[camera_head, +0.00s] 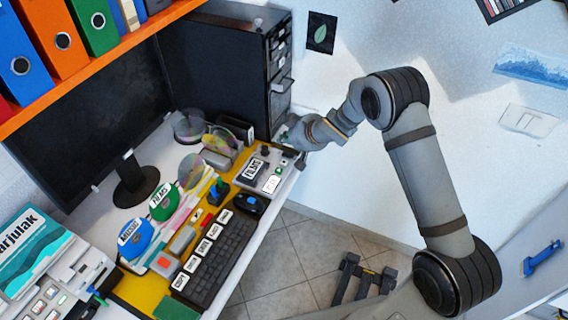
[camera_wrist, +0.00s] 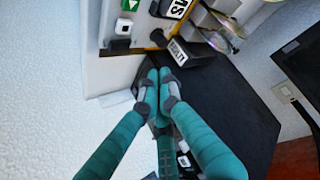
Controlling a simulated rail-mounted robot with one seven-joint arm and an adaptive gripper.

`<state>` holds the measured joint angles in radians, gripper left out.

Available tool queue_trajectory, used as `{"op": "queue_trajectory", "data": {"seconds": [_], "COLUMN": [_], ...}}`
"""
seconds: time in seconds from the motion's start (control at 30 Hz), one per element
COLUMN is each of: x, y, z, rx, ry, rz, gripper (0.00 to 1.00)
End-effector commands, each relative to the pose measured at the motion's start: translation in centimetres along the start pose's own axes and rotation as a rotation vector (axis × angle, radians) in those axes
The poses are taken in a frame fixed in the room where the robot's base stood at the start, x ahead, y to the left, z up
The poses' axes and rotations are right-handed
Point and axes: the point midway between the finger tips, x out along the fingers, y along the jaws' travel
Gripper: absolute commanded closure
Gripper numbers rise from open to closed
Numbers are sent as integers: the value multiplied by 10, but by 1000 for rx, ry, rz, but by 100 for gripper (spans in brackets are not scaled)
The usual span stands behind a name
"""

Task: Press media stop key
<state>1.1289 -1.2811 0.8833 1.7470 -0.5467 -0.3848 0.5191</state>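A small key with a dark mark (camera_wrist: 123,26) sits on the pale desk edge at the top of the wrist view; its symbol is too small to be sure it is the stop key. A green key with a white triangle (camera_wrist: 130,5) sits above it. In the head view a pale key block (camera_head: 272,183) lies at the desk's right edge, its symbols unclear. My gripper (camera_head: 288,133) is at the desk's far right corner beside the black cabinet. In the wrist view my teal fingers (camera_wrist: 158,76) are together and empty, apart from the keys.
A black cabinet (camera_head: 220,60) stands behind the gripper. A dark block labelled FAULTY (camera_wrist: 188,52) is close to my fingers. Open floor (camera_head: 285,260) lies right of the desk.

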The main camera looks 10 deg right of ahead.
Motion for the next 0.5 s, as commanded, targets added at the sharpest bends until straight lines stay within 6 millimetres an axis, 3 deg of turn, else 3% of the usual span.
{"op": "queue_trajectory", "data": {"seconds": [0.5], "x": [49], "y": [0], "z": [50], "rx": [0], "ry": [0], "rz": [0], "gripper": [100]}}
